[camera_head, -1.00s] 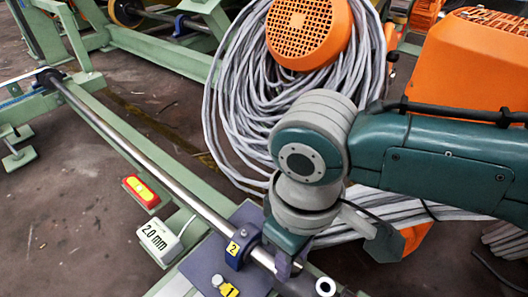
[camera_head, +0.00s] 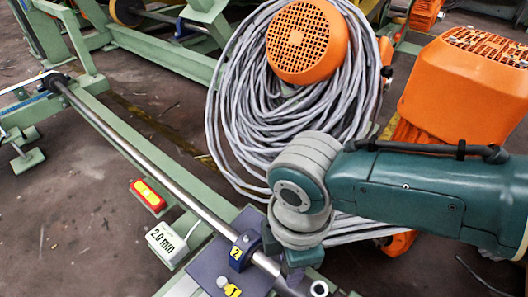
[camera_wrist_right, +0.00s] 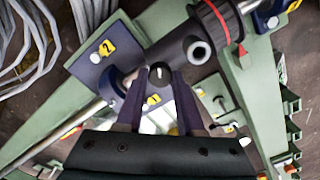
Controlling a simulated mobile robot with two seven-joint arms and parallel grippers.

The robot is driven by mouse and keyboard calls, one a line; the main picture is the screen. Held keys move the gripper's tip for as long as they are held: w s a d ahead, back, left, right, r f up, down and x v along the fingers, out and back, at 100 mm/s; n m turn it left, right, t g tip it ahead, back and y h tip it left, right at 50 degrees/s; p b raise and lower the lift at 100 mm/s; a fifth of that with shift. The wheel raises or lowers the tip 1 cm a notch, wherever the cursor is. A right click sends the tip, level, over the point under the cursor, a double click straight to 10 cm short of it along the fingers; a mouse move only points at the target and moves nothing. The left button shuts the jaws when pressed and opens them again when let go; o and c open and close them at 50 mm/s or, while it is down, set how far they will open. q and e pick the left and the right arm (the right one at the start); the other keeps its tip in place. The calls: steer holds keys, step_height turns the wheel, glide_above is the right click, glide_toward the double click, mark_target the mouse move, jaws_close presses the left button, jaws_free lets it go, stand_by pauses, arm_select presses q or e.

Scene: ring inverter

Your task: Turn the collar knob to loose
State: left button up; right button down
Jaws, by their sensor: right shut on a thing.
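In the right wrist view, a small round dark knob with a white pointer mark (camera_wrist_right: 154,98) sits between the two fingers of my right gripper (camera_wrist_right: 160,74), which is shut on it. A dark cylindrical collar (camera_wrist_right: 172,52) lies just beyond the fingertips, on the steel bar, with a pale-rimmed round socket (camera_wrist_right: 199,51) on its side. In the head view, my right gripper (camera_head: 293,274) is low over the bar (camera_head: 150,150); its fingertips and the knob are hidden. My left gripper is not in view.
A 2.0 mm display (camera_head: 165,242) and a red-yellow light (camera_head: 148,195) stand left. Coiled grey cable (camera_head: 235,110) and orange motors (camera_head: 307,40) are behind my arm.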

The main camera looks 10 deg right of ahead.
steer(key=n, duration=1.2)
steer(key=shift+d, duration=0.1)
steer(key=shift+n, duration=0.3)
stand_by(0.3)
steer(key=c, duration=0.5)
jaws_free()
steer(key=shift+s, duration=0.1)
step_height(320, 180, up, 10)
steer(key=p, duration=0.8)
